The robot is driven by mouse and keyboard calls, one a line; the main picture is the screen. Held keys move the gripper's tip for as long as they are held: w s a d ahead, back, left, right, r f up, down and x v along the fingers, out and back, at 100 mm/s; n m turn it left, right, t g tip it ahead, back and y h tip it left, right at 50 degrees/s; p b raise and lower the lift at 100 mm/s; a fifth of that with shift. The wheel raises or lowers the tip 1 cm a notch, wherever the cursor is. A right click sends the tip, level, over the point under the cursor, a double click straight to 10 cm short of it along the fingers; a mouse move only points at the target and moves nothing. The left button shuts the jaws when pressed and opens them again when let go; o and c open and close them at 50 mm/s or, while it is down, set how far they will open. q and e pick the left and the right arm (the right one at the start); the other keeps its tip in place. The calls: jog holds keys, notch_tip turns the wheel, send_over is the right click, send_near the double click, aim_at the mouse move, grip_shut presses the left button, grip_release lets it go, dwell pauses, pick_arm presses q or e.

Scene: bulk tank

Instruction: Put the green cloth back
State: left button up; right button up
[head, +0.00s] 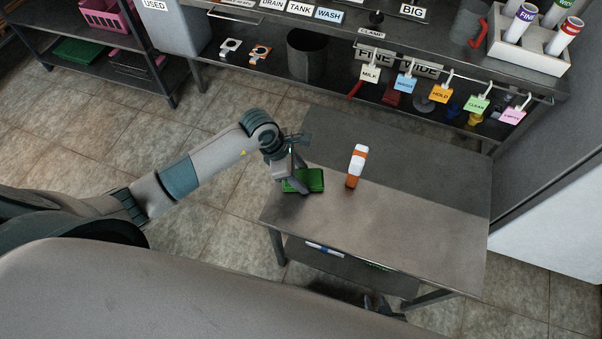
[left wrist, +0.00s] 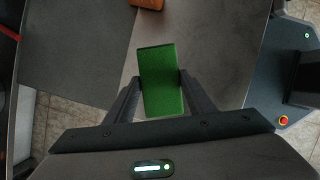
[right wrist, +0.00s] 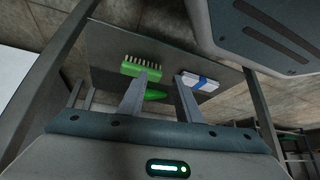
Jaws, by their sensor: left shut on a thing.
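The green cloth (head: 304,181) is a folded block at the left end of the steel table. My left gripper (head: 292,184) is shut on it; the left wrist view shows the cloth (left wrist: 160,80) between the two fingers (left wrist: 159,88). I cannot tell whether the cloth touches the table top. My right gripper (head: 378,303) is low at the table's front edge, partly hidden in the head view. In the right wrist view its fingers (right wrist: 160,100) are apart with nothing clearly gripped, in front of the lower shelf.
An orange and white bottle (head: 356,166) stands on the table (head: 400,225). The lower shelf (right wrist: 110,50) holds a green brush (right wrist: 141,67) and a white and blue object (right wrist: 197,82). A dark rack (head: 110,70) at left holds a green item (head: 78,51) and pink crate (head: 108,15). Tagged hooks line the back bench.

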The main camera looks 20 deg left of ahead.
pick_arm(q)
jog(key=shift+f, duration=0.1)
jog(key=shift+f, duration=0.1)
jog(key=o, duration=1)
jog(key=shift+r, duration=0.2)
jog(key=b+v, duration=0.1)
jog(key=v, duration=1.1)
